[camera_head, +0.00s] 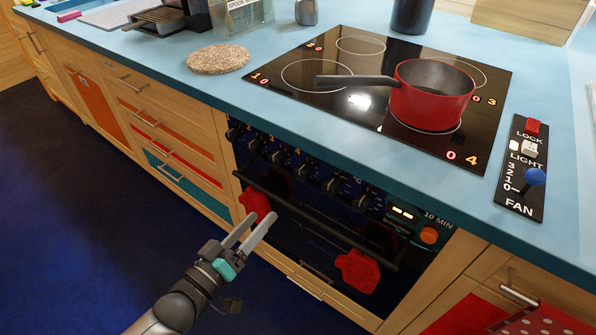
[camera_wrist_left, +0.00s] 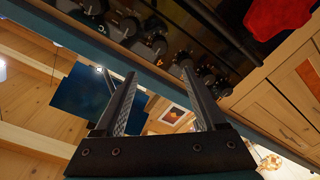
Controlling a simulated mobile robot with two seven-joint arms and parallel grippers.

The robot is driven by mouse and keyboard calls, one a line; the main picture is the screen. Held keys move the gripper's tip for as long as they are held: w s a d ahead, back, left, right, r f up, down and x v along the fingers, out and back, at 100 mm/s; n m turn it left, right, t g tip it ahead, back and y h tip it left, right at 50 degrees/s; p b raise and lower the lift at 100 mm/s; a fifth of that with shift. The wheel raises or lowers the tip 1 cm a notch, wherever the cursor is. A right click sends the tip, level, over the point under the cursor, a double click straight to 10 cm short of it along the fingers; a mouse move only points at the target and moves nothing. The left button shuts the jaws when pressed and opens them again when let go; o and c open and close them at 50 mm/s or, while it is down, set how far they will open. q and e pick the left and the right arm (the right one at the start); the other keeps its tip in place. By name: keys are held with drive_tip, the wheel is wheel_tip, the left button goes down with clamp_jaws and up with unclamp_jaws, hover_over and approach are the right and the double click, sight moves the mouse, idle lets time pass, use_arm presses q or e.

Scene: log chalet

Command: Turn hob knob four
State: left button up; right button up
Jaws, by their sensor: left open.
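A row of several dark hob knobs (camera_head: 308,168) runs along the black oven front under the counter edge. Small orange numbers stand above some of them, too small to read surely in the head view. In the left wrist view the knobs show at the top, and one dark knob (camera_wrist_left: 152,50) has a mark like a 4 beside it. My left gripper (camera_head: 261,217) is open and empty, in front of the oven and below the knob row, apart from the knobs. Its two fingers also show in the left wrist view (camera_wrist_left: 162,72), with nothing between them. My right gripper is out of view.
A dark oven handle bar (camera_head: 320,222) crosses below the knobs, with red cloths or mitts (camera_head: 357,270) by it. Above, a red pot (camera_head: 432,97) stands on the black hob (camera_head: 330,100). A fan control panel (camera_head: 520,180) is at right. Floor at left is clear.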

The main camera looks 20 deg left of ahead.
sight(300, 176)
use_arm(q)
drive_tip(key=b+x, duration=0.3)
drive_tip(key=x, duration=0.9)
drive_tip(key=shift+w+d, duration=0.1)
drive_tip(key=shift+b+x, duration=0.5)
drive_tip(key=shift+x, duration=0.65)
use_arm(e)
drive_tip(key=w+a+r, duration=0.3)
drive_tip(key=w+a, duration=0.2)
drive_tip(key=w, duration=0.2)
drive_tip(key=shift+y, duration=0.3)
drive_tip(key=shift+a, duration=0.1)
use_arm(q)
clamp_jaws()
